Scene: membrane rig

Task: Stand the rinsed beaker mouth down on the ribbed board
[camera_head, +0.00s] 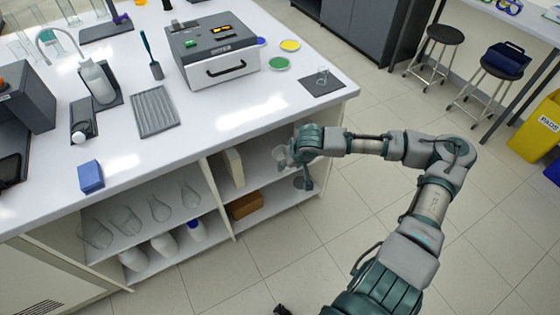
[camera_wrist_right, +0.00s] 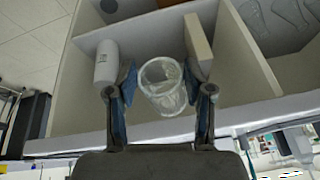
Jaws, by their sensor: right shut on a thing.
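My right gripper (camera_head: 296,158) is shut on a clear glass beaker (camera_head: 283,160), held in front of the open shelves below the bench top. In the right wrist view the beaker (camera_wrist_right: 162,88) sits between the two blue-padded fingers of the gripper (camera_wrist_right: 160,85). I cannot tell surely which way its mouth faces. The grey ribbed board (camera_head: 155,111) lies flat and bare on the bench, up and left of the gripper.
The bench's front edge lies between beaker and board. A blue block (camera_head: 91,176), a dark scoop (camera_head: 153,62) and a grey box instrument (camera_head: 217,51) are near the board. A small glass vessel stands on a dark mat (camera_head: 318,86). Glassware and bottles (camera_head: 164,245) fill the shelves.

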